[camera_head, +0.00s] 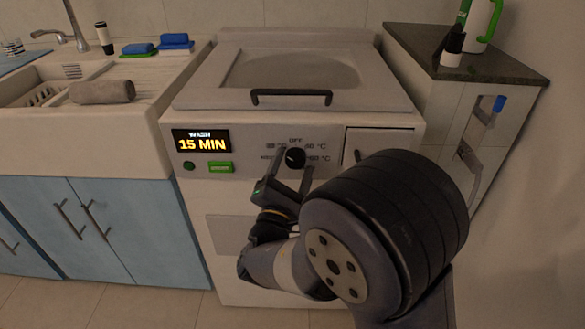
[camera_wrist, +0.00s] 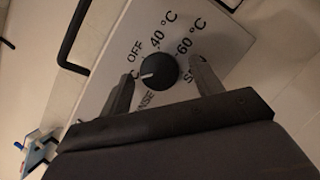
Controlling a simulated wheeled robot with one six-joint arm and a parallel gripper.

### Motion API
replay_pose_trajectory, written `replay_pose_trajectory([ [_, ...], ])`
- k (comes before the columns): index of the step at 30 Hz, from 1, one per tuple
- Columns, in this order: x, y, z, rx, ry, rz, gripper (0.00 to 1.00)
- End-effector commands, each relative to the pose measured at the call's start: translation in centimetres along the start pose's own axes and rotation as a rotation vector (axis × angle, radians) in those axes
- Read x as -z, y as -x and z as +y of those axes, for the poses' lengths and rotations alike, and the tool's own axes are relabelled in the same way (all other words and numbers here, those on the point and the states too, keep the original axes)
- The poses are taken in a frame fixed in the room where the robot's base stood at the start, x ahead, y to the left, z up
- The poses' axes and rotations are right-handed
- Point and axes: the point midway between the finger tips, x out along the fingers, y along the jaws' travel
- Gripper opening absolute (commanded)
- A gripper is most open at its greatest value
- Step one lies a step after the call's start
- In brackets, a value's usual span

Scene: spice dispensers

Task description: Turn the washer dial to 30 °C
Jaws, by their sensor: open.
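The black round washer dial (camera_head: 295,158) is on the white front panel, below the word OFF. In the wrist view the dial (camera_wrist: 158,70) has a white mark pointing left and slightly down, toward a label ending in C that the left finger partly hides. OFF, 40 °C and 60 °C read clearly there. My gripper (camera_head: 294,164) is open at the panel, with one finger on each side of the dial. In the wrist view my gripper (camera_wrist: 162,83) shows gaps between both fingers and the dial; I cannot tell how deep the fingertips reach.
A lit display (camera_head: 201,141) reads WASH 15 MIN, above a green button (camera_head: 220,167). A black lid handle (camera_head: 291,97) juts out above the dial. A small drawer (camera_head: 378,144) is to the right. A sink (camera_head: 45,85) stands left.

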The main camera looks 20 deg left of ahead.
Motion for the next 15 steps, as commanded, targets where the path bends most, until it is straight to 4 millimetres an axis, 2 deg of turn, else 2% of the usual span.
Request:
replay_pose_trajectory([
  [5,0.0,0.4,0.1,0.000,-0.001,0.001,0.62],
  [8,0.1,1.5,0.1,-0.001,0.000,0.003,0.62],
  [15,0.1,6.3,0.2,-0.004,0.001,0.005,0.62],
])
